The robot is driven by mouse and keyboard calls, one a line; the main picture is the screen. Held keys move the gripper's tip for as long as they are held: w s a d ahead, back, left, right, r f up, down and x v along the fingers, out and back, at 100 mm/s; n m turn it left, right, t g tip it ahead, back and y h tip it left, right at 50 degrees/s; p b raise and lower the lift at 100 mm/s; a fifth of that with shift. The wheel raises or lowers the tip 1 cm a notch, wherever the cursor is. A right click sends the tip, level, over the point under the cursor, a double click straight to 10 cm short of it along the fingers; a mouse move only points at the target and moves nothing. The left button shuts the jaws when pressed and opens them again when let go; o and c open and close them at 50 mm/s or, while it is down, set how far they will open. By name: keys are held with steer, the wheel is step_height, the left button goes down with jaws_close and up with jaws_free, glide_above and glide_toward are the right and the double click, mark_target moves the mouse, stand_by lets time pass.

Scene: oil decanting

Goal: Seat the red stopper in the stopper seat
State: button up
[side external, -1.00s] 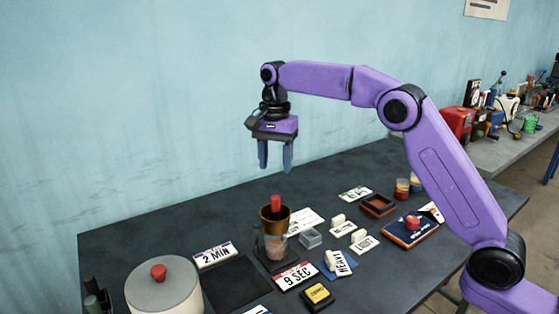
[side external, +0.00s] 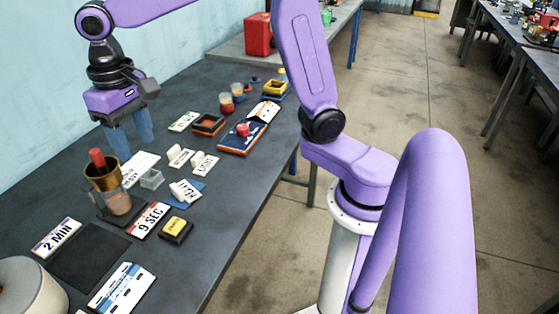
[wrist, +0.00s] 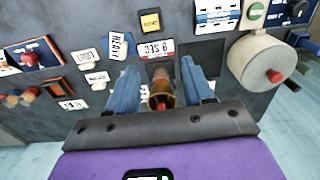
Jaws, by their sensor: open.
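A red stopper (side external: 97,158) stands upright in a brass cup (side external: 102,178), its upper part showing above the rim. The cup sits on a clear vessel (side external: 118,202) over a dark base. My gripper (side external: 134,145) is open and empty, fingers pointing down, apart from the stopper and to its right in the side view. In the wrist view, the brass cup (wrist: 163,88) and red stopper (wrist: 162,103) show between the two spread blue fingers. I cannot tell which fixture is the stopper seat; an orange-rimmed dark frame (side external: 208,124) lies farther along the table.
A red knob (side external: 242,129) sits on a blue board (side external: 234,146). A clear box (side external: 151,179), white label blocks (side external: 204,164) and a yellow block (side external: 175,229) lie near the cup. A round pale pot (side external: 22,287) with a red knob (wrist: 275,76) stands near the table end.

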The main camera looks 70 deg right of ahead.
steer(key=s+d+f+n, duration=0.2)
steer(key=s+d+n, duration=0.2)
steer(key=s, duration=0.4)
steer(key=s+d+f+n, duration=0.3)
steer(key=s+d+n, duration=0.1)
steer(key=s, duration=0.4)
steer(key=s+d+f+n, duration=0.2)
steer(key=s+d+n, duration=0.2)
steer(key=s, duration=0.4)
steer(key=shift+f, duration=0.35)
